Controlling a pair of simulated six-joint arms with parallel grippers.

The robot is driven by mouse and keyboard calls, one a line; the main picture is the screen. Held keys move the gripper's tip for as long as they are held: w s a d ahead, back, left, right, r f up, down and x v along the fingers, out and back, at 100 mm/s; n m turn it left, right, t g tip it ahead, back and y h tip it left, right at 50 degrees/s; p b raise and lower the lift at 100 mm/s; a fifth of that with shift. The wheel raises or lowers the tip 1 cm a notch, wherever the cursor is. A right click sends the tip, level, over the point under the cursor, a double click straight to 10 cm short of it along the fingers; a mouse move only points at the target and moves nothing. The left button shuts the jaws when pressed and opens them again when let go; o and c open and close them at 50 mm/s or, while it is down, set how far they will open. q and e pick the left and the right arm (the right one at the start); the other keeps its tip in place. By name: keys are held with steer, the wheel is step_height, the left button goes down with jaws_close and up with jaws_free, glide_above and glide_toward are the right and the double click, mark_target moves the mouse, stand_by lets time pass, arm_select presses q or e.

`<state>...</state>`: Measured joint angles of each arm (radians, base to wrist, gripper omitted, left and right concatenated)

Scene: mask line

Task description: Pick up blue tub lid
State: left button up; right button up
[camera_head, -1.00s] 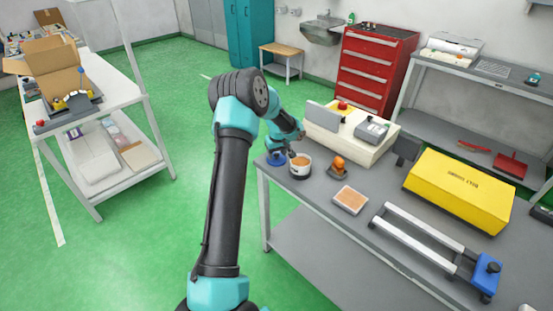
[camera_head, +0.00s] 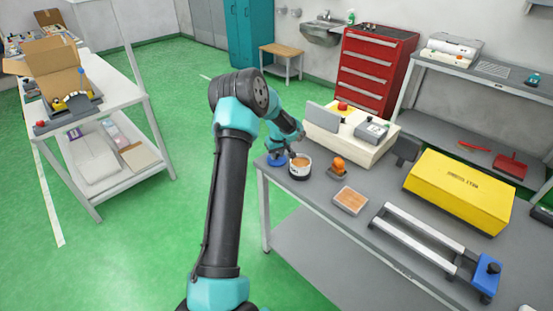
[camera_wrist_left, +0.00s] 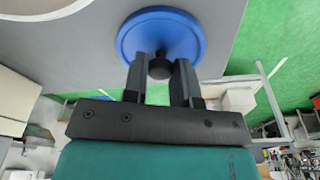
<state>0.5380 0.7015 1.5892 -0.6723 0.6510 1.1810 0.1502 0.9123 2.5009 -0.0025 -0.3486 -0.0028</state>
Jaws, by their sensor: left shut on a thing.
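The blue tub lid (camera_head: 276,160) is a round blue disc with a dark knob, near the left corner of the grey workbench (camera_head: 330,228). In the left wrist view the lid (camera_wrist_left: 160,32) fills the top middle. My left gripper (camera_wrist_left: 161,68) is shut on its dark knob, with one finger on each side. In the head view my left gripper (camera_head: 280,149) is small and partly hidden by its own arm. A white and black tub (camera_head: 300,168) with tan contents stands open just right of the lid. I cannot tell whether the lid touches the bench. My right gripper is out of view.
An orange object on a dark base (camera_head: 338,166), a small tray of tan material (camera_head: 350,201), a yellow box (camera_head: 458,190) and a rail with a blue end block (camera_head: 487,277) lie to the right. A cream machine (camera_head: 350,138) stands behind the tub.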

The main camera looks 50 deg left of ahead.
arm_select(q)
steer(key=shift+r, duration=0.5)
step_height(320, 180, up, 3)
steer(key=shift+f, duration=0.1)
steer(key=s+d+r, duration=0.1)
steer(key=s+d, duration=0.9)
steer(key=d, duration=0.2)
steer(key=shift+s, duration=0.3)
steer(key=shift+r, duration=0.1)
